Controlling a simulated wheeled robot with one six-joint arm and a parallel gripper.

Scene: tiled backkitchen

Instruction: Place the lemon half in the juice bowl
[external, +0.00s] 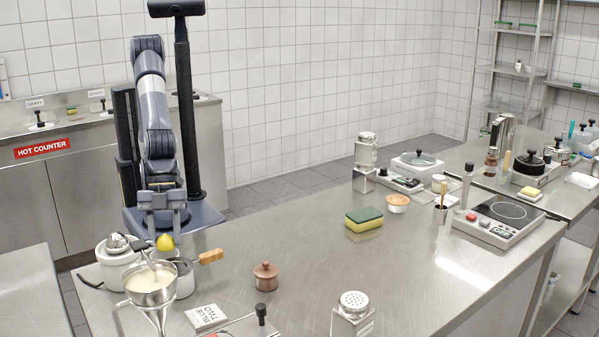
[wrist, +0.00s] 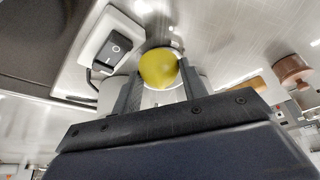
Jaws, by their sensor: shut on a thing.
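The lemon half (external: 165,243) is yellow and sits between the fingertips of my gripper (external: 164,232). The wrist view also shows the lemon half (wrist: 158,68) between the two dark fingers, so my gripper is shut on it. It is held above the near left part of the steel counter, over a white container and strainer. A metal bowl (external: 150,291) with pale cream contents stands on a stand in front of and below the lemon. A white appliance with a metal dome (external: 117,250) stands just left. I cannot tell for certain which vessel is the juice bowl.
A wooden strainer handle (external: 210,256) sticks out right of my gripper. A brown lidded pot (external: 266,277), a printed card (external: 205,317) and a shaker (external: 352,309) stand nearby. A sponge (external: 364,220) lies farther back. The counter's middle is largely clear.

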